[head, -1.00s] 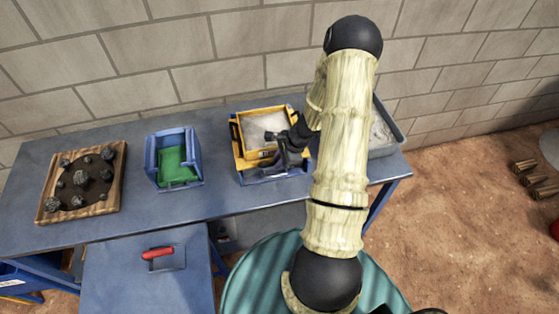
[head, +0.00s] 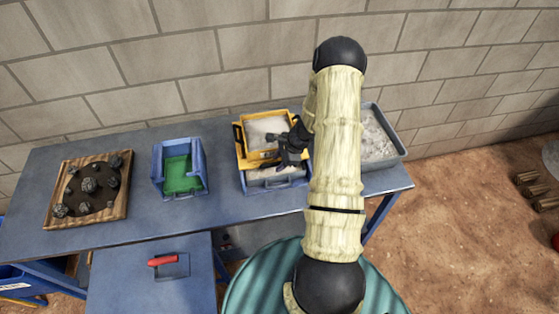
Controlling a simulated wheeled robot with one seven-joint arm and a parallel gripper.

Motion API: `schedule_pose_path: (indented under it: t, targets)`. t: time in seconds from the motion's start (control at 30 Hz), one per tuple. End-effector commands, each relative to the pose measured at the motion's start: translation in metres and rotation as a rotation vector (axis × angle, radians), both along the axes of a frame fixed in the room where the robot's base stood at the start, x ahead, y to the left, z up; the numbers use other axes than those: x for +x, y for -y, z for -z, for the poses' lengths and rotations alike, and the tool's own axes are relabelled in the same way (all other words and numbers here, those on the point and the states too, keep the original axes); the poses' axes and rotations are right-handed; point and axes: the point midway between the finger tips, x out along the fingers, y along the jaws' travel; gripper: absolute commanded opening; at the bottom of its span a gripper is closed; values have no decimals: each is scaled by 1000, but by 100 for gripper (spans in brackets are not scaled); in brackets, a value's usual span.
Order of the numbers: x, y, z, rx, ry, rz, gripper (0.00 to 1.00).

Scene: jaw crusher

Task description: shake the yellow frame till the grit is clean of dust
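The yellow frame (head: 256,158) is a square-sided sieve with pale grit (head: 266,131) heaped inside it. It sits over a blue tray (head: 274,184) on the bench, set toward the tray's back, and pale dusty material shows in the tray along the front. I cannot tell whether frame and tray touch. My black gripper (head: 285,142) is at the frame's right front side and appears shut on it; the fingertips are partly hidden by the gripper's own body. How much dust is left in the grit is too small to tell.
A blue bin with a green floor (head: 181,176) stands left of the tray. A wooden tray (head: 125,180) with dark rocks is at far left. A grey tub (head: 393,159) of pale gravel is behind my arm. A red-handled tool (head: 170,264) lies on the lower front table.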

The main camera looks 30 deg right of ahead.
Motion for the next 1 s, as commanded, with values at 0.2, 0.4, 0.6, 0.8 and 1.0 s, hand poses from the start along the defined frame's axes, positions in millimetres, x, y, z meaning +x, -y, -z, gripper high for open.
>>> schedule_pose_path:
  t: [0.2, 0.4, 0.6, 0.8, 1.0]
  targets:
    - [0, 1, -2, 0, 0, 0, 38]
    - [-5, 6, -17, -2, 2, -1, 38]
    - [-13, 16, -44, -3, 2, -1, 38]
    - [-22, 26, -74, -3, 3, 0, 38]
    - [-32, 38, -106, -3, 3, 0, 38]
